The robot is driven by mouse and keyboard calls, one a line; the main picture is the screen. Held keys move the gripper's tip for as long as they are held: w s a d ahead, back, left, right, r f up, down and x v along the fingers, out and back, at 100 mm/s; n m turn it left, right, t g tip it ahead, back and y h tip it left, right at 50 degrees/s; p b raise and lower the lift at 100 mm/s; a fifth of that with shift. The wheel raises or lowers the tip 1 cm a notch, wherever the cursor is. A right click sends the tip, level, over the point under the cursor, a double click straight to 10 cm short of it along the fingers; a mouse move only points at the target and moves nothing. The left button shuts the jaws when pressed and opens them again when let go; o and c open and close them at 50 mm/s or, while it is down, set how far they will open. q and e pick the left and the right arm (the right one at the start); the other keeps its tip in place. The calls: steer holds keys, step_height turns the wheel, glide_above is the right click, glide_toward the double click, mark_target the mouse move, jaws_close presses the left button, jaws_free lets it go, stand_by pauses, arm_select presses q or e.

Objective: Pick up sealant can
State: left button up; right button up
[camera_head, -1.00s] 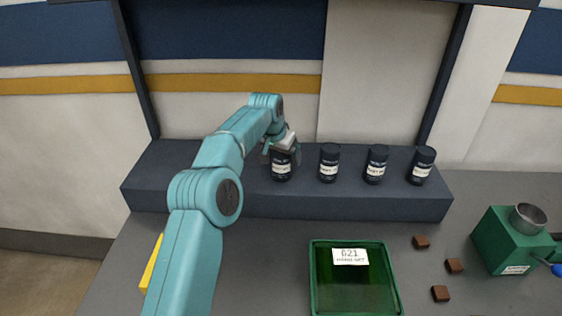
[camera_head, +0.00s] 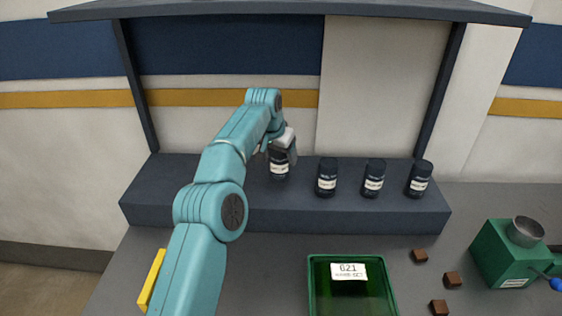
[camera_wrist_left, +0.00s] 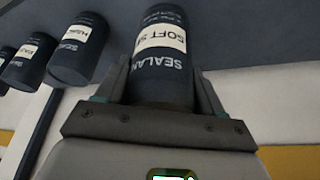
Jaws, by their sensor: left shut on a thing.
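A dark sealant can with a white label (camera_head: 279,170) is at the left end of the row of cans, above the dark raised shelf (camera_head: 180,208). My left gripper (camera_head: 281,150) is shut on this can near its top. In the left wrist view the held can (camera_wrist_left: 162,55) sits between the two fingers of my left gripper (camera_wrist_left: 160,88), and its label reads "SOFT SE..." and "SEALAN...". The can looks raised a little off the shelf. The far side of the can is hidden. My right gripper is not in view.
Several similar cans (camera_head: 327,178) stand to the right on the shelf. Small brown blocks (camera_head: 452,279) and a green machine with a metal bowl (camera_head: 500,255) are at the right. A roof board (camera_head: 290,10) hangs above.

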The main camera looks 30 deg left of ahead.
arm_select(q)
step_height(320, 180, up, 2)
steer(key=shift+r+p, duration=0.2)
steer(key=shift+p, duration=0.2)
steer(key=b, duration=0.1)
steer(key=f, duration=0.1)
steer(key=b, duration=0.1)
steer(key=shift+s+d+f+b, duration=0.2)
steer(key=shift+s+d+b, duration=0.05)
steer(key=shift+b, duration=0.1)
steer(key=s+d+b, duration=0.5)
steer(key=s+b, duration=0.1)
steer(key=s, duration=0.2)
steer(key=s+d+b, duration=0.4)
steer(key=s+b, duration=0.3)
steer(key=s, duration=0.1)
steer(key=shift+d+r, duration=0.25)
steer(key=shift+d, duration=0.15)
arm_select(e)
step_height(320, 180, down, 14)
arm_select(q)
steer(key=shift+d, duration=0.2)
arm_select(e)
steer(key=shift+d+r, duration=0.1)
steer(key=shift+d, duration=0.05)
